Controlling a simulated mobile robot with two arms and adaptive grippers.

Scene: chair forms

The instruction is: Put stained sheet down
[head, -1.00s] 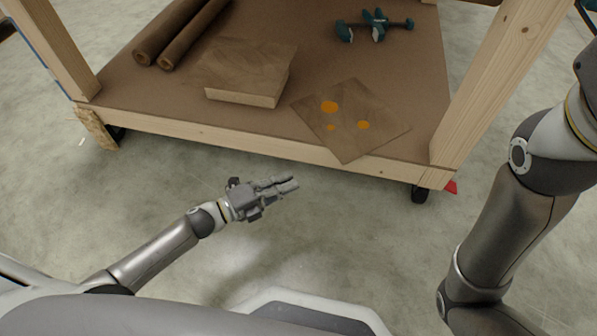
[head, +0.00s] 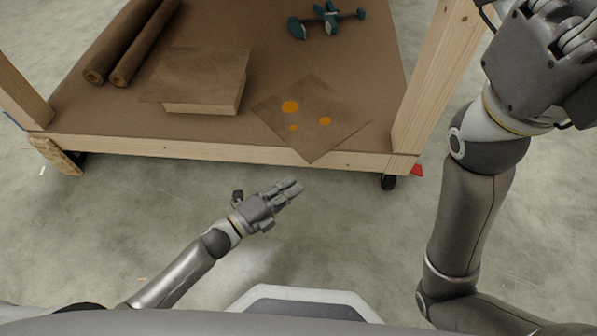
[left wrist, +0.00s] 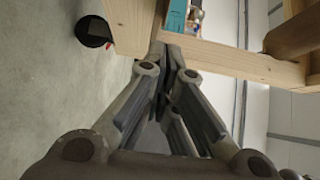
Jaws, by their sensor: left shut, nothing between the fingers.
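The stained sheet (head: 309,108), a thin brown square with three orange spots, lies flat on the cart's lower shelf (head: 215,135), turned cornerwise. Its near corner reaches the front edge of the shelf. My left gripper (head: 293,187) is shut and empty, in front of the shelf and apart from the sheet. Its closed fingers (left wrist: 165,50) also show in the left wrist view, pointing at the wooden frame. My right gripper (head: 570,45) is high at the right, cut by the picture edge, and its fingertips are not clear.
A stack of brown sheets (head: 202,80) lies left of the stained sheet. Two brown rolls (head: 130,42) lie at the back left and a teal clamp (head: 326,18) at the back. A wooden post (head: 428,90) stands at the shelf's right corner. The concrete floor (head: 345,225) in front is clear.

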